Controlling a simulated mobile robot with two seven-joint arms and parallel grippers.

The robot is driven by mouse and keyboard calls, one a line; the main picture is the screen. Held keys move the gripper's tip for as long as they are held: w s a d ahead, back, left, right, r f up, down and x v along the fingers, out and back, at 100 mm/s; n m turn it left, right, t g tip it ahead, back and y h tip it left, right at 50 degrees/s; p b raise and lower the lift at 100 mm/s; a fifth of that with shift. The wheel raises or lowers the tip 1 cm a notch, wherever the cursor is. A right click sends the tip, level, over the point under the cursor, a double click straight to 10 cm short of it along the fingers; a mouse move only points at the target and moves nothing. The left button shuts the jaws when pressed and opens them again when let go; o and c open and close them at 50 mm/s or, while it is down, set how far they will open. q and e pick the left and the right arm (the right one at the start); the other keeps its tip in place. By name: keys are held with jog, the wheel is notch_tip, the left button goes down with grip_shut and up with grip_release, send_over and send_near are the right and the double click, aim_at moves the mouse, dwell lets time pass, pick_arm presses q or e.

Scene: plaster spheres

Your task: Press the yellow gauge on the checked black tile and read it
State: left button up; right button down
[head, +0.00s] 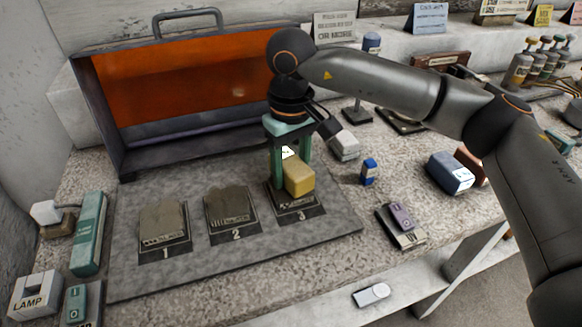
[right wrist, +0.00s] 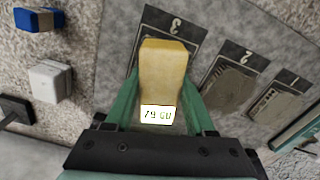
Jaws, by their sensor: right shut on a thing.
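The yellow gauge (head: 299,178) is a small block over the black tile marked 3 (head: 306,212). My right gripper (head: 288,165) comes down from above with its green fingers shut on the gauge's sides. In the right wrist view the gauge (right wrist: 165,75) sits between the fingers (right wrist: 163,105). Its white display (right wrist: 158,115) faces the camera and seems to read 79 GU; the first digit is not crisp. The gauge hides much of tile 3, and I cannot tell whether it touches it. My left gripper is not in view.
Tile 1 (head: 164,228) and tile 2 (head: 233,214) bear rough grey pieces on the same grey mat (head: 200,268). An orange-windowed hood (head: 180,90) stands behind.

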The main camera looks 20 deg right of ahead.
aim_at(292, 163)
jog(key=shift+s+f+b, duration=0.1)
jog(key=shift+f+b, duration=0.35)
jog(key=shift+f, duration=0.3)
dwell(1.2)
jog(key=shift+r+p, duration=2.55)
jog(key=shift+r, duration=1.15)
jog(key=shift+f, duration=0.1)
